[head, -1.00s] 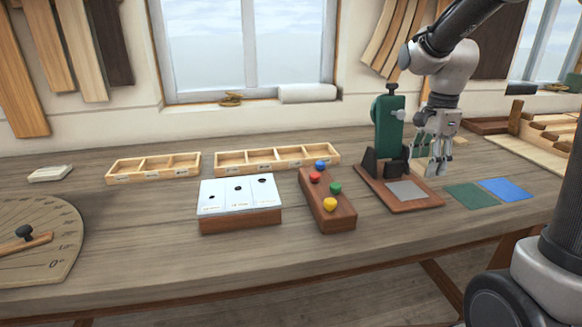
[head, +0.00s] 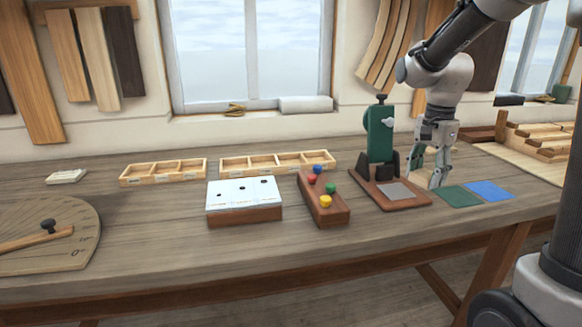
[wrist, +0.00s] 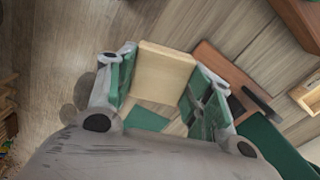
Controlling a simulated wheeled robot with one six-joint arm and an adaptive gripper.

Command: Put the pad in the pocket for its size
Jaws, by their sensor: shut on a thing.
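A pale tan block, which looks like the pad (wrist: 163,75), sits between the two green-lined fingers of my gripper (wrist: 160,95) in the wrist view. My gripper is shut on it. In the head view my gripper (head: 429,182) is low over the bench, beside the green mat (head: 458,196) and right of the green stand; the pad cannot be made out there. A wooden tray with three pockets (head: 163,181) and a longer tray with several pockets (head: 277,169) stand at the back of the bench. Small labels on their fronts are unreadable.
The green stand (head: 380,135) on its brown base is close left of my gripper. A blue mat (head: 490,190) lies right of the green one. A block with coloured knobs (head: 325,205) and a white-topped box with dark spots (head: 243,192) stand between stand and trays.

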